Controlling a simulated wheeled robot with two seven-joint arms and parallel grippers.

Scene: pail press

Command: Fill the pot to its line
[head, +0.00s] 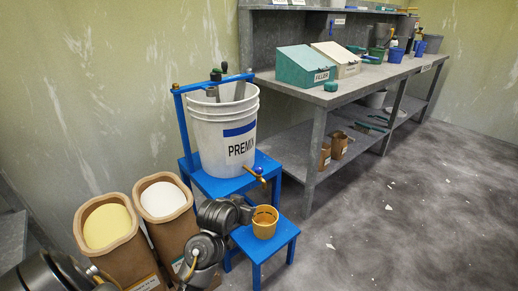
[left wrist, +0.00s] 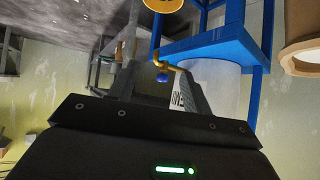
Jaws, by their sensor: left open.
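A yellow-orange pot (head: 264,226) stands upright on the low step of a blue stand, below the tap; its top edge also shows in the left wrist view (left wrist: 163,4). A white pail (head: 212,140) labelled "PREMIX" stands on the upper step. A brass tap (head: 255,173) is low on its front. In the left wrist view, the tap's blue knob (left wrist: 163,78) appears between the spread fingers of my left gripper (left wrist: 156,72), which is open and holds nothing. My right gripper is not seen.
The blue stand (head: 280,238) has an upright frame behind the pail. Two brown sacks, one with yellow contents (head: 106,225) and one with white (head: 163,199), stand left of it. A grey workbench (head: 350,84) runs along the wall. Floor at right is mostly clear.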

